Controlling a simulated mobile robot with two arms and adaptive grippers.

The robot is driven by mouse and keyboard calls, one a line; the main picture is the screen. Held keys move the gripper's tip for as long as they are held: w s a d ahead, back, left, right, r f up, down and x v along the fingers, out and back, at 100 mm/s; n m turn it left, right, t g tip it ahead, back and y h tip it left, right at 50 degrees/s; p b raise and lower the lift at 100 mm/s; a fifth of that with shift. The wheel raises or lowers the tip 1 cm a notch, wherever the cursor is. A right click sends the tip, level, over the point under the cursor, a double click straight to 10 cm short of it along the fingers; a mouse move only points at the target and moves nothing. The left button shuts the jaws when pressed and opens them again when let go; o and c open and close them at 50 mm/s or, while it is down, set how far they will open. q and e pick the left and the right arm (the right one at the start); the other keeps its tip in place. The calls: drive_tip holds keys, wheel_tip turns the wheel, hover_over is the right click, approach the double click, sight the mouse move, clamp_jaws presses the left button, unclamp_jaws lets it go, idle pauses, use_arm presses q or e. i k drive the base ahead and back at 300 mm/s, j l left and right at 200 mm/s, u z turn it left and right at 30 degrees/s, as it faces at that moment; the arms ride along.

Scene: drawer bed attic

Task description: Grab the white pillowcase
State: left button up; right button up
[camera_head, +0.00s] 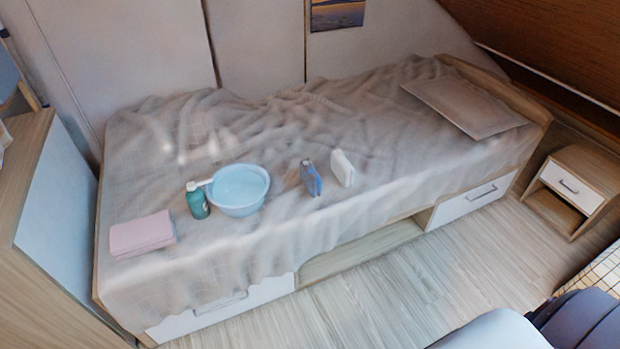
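A small white folded cloth-like item (342,168) stands upright on the bed, right of the middle; it may be the white pillowcase, but I cannot tell for sure. A blue and white item (311,179) stands just left of it, with a narrow gap between. A flat greyish-beige pillow (465,106) lies at the head end of the bed, at the upper right. Neither of my grippers shows in the head view.
The bed (270,125) has a rumpled beige cover. A light blue basin (240,210), a green pump bottle (197,201) and a pink folded cloth (142,234) are on its left half. A nightstand (572,187) stands at right. Floor (430,270) in front is clear.

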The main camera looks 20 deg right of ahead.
sight(343, 169)
drive_tip(key=i+l, duration=0.25)
drive_tip(key=l, duration=0.15)
drive_tip(key=i+l, duration=0.2)
drive_tip(key=l, duration=0.2)
drive_tip(key=i+l, duration=0.25)
drive_tip(key=l, duration=0.15)
drive_tip(key=i+l, duration=0.2)
drive_tip(key=l, duration=0.25)
drive_tip(key=z, duration=0.05)
